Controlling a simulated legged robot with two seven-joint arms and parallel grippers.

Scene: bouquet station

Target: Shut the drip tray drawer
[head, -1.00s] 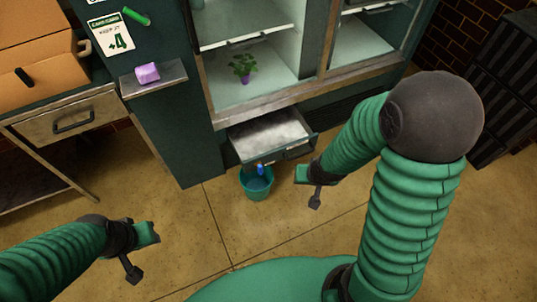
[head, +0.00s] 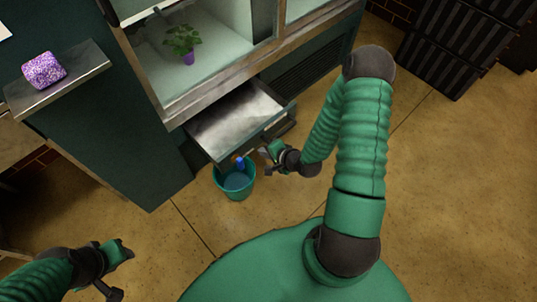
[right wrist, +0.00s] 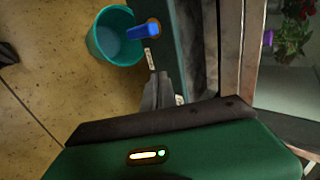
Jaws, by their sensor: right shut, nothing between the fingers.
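The drip tray drawer (head: 232,122) is pulled out below the display cabinet, and its pale metal inside is empty. Its dark green front shows in the right wrist view (right wrist: 177,35), with a blue tap (right wrist: 143,31) on it. A dark handle (head: 281,127) is at the drawer's right end. My right gripper (head: 266,151) is shut and empty, close in front of the drawer front. Its grey fingers (right wrist: 158,90) point at the front near the tap; I cannot tell if they touch. My left gripper (head: 118,268) is far from the drawer, at lower left; its jaw opening is unclear.
A teal bucket (head: 236,182) stands on the floor under the tap, close to my right gripper. A potted plant (head: 184,42) is inside the cabinet. A purple block (head: 43,70) lies on a side shelf (head: 75,78).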

